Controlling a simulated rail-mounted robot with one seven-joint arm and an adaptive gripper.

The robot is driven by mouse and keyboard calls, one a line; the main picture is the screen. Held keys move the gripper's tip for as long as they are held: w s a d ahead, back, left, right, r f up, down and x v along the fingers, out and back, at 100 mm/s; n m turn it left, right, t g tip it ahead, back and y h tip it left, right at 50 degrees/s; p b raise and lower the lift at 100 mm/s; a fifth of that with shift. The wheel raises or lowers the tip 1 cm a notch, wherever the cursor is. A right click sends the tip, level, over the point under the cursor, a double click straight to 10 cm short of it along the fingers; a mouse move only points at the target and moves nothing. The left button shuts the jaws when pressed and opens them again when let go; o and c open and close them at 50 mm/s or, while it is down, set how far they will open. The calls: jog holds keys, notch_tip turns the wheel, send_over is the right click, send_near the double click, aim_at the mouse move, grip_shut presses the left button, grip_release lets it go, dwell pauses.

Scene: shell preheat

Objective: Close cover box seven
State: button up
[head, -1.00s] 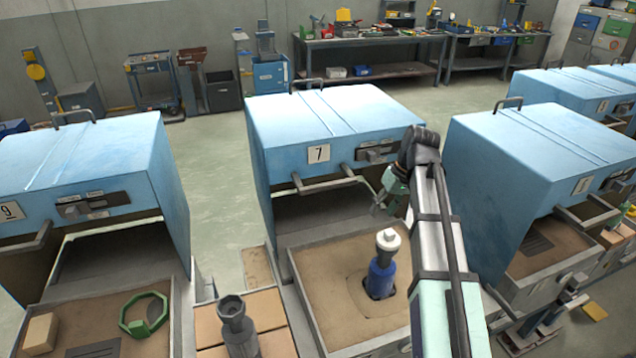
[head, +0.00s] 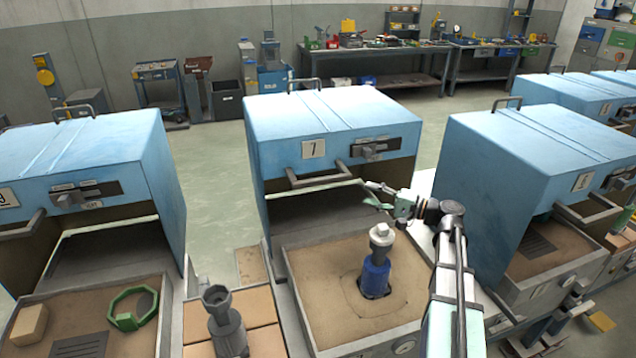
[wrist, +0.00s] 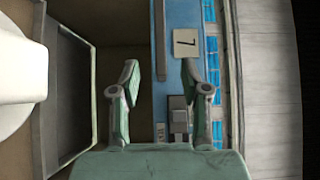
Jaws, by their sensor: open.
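The blue cover (head: 330,115) of box seven stands raised, back from the box's front, with the number plate 7 (head: 313,149) on its face. Its grey bar handle (head: 318,181) sticks out below the plate. My gripper (head: 376,193) is open and empty, just right of the handle, apart from it as far as I can tell. In the wrist view the handle (wrist: 160,40) lies beyond and between my open fingers (wrist: 160,75), and the plate 7 (wrist: 185,42) shows turned sideways. A blue cylinder with a grey neck and white top (head: 376,275) stands in the sand of the open box tray (head: 300,318).
A black switch panel (head: 375,150) sits right of the plate. Box nine's cover (head: 80,150) is at left, another blue cover (head: 530,150) at right. A grey funnel-like piece (head: 225,320) stands on bricks at front left. Benches line the back wall.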

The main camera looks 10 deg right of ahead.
aim_at(326, 182)
jog(key=p+x, duration=0.4)
jog(key=x, duration=1.2)
jog(key=shift+a+p, duration=0.2)
jog(key=shift+p, duration=0.2)
grip_shut()
